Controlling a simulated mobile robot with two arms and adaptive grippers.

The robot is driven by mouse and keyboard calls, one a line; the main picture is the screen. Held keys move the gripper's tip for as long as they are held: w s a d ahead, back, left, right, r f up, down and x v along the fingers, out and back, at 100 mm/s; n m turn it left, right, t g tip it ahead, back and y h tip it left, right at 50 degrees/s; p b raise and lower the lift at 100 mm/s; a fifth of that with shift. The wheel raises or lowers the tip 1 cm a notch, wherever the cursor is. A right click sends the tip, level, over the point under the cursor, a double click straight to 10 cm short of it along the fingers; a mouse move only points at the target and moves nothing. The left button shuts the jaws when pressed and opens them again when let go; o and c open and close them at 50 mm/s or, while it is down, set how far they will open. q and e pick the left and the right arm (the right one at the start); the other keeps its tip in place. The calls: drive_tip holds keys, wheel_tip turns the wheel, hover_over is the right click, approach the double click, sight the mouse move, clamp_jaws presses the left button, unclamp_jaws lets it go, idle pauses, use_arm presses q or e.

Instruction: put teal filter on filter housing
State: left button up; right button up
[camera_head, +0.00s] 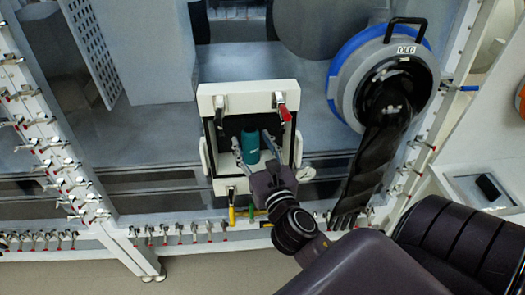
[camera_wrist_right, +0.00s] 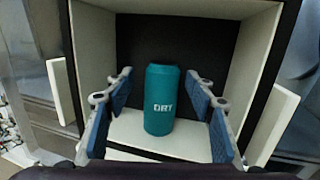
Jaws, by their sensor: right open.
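The teal filter (camera_head: 250,147) is an upright teal cylinder inside an open white-framed box. In the right wrist view the filter (camera_wrist_right: 160,100) reads "DRY" and stands on the box's pale floor. My right gripper (camera_head: 254,152) reaches into the box from the front. In the right wrist view its fingers (camera_wrist_right: 159,88) are open, one on each side of the filter, with a visible gap on both sides. My left gripper is not in view. I cannot identify the filter housing for sure.
Latched frame posts stand at left.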

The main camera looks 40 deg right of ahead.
drive_tip(key=b+v, duration=0.2)
drive_tip(key=v, duration=0.8)
drive_tip(key=shift+b, duration=0.3)
drive_tip(key=shift+w, duration=0.1)
